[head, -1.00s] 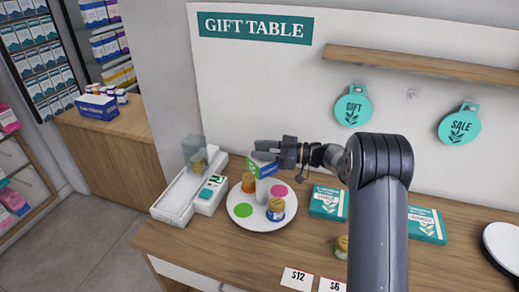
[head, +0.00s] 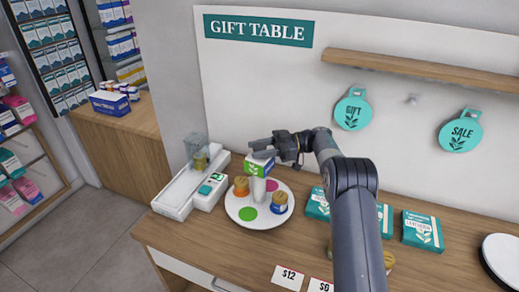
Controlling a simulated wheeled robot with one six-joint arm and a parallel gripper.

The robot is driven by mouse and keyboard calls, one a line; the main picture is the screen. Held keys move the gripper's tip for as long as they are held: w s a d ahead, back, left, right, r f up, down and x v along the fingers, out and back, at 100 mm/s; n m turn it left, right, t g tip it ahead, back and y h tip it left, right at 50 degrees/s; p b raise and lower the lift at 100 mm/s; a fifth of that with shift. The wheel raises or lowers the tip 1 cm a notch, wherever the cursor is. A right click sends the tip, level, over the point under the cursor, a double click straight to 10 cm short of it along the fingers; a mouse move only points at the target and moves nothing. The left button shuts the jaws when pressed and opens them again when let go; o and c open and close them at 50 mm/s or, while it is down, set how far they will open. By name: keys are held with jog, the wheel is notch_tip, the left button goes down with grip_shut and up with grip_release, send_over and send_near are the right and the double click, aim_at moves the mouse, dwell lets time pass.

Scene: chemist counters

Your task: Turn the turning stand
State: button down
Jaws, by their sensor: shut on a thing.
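The turning stand (head: 238,213) is a round white plate on the wooden counter. It has a green dot (head: 249,214), a pink dot (head: 271,185), an orange-brown jar (head: 241,186) at left and a blue-labelled jar (head: 280,203) at right. A pale post (head: 257,188) rises from its middle, with a small green and white box-shaped top (head: 259,167). My gripper (head: 263,148) is over this top and shut on it. The fingers hide its upper part, so the exact grip is not clear.
A white tray (head: 172,205) and a small device with a teal screen (head: 205,190) stand close left of the plate. Teal boxes (head: 422,231) lie to the right, partly behind my arm. Price cards (head: 288,277) are at the front edge.

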jog(key=shift+n+g+h, duration=0.5)
jog(key=shift+n+g, duration=0.3)
jog(key=shift+g, duration=0.3)
jog(key=c, duration=0.9)
grip_release()
jog(key=shift+r, duration=0.1)
notch_tip(320, 180, up, 10)
jog(key=shift+f+b, duration=0.1)
jog(key=shift+b, duration=0.2)
notch_tip(320, 180, down, 10)
jog(key=shift+p, duration=0.4)
